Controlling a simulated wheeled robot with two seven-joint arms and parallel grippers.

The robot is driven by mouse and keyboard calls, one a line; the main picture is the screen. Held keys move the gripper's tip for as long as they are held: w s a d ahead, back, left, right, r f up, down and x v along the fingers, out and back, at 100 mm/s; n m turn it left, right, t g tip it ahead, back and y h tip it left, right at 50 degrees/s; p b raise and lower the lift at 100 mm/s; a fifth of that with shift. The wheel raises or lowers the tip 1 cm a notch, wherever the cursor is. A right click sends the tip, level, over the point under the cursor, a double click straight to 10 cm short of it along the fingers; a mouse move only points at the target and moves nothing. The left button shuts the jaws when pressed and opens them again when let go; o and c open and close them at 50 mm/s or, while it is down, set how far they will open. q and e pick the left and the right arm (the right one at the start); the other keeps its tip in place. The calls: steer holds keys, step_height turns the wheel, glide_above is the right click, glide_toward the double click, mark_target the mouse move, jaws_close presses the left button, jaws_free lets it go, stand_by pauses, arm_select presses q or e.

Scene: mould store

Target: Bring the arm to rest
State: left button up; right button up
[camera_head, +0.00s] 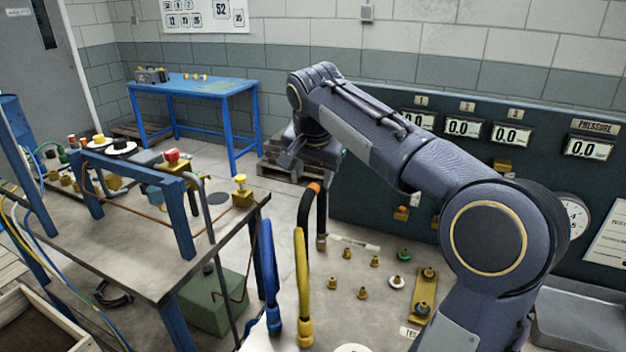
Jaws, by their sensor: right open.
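My right arm comes in from the lower right, bends at a large round joint and reaches up and left across the middle of the view. Its dark gripper (307,157) hangs below the wrist, open, in front of a pallet on the floor. Nothing shows between its fingers, though they are small and partly hidden by the wrist. My left gripper is not in view.
A blue-framed workbench (150,262) with valves and hoses stands at left. Blue (267,270) and yellow (302,285) hoses rise beside it. A dark panel with pressure displays (463,127) runs behind my arm. Brass fittings (362,293) lie below. A blue table (205,86) stands farther back.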

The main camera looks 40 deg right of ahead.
steer(key=shift+s, duration=0.1)
stand_by(0.5)
steer(key=s+a+f+n+y+p, duration=0.1)
steer(key=s+a+f+n+y, duration=0.2)
steer(key=s+a+f+n, duration=0.2)
steer(key=s+a+f+n+t+y+p, duration=0.1)
steer(key=s+a+f+n+y, duration=0.2)
steer(key=s+a+f+n, duration=0.3)
steer(key=s+a+f, duration=0.4)
steer(key=s+a, duration=0.4)
steer(key=s, duration=0.4)
steer(key=shift+t+y+p, duration=0.3)
steer(key=shift+y+p, duration=0.1)
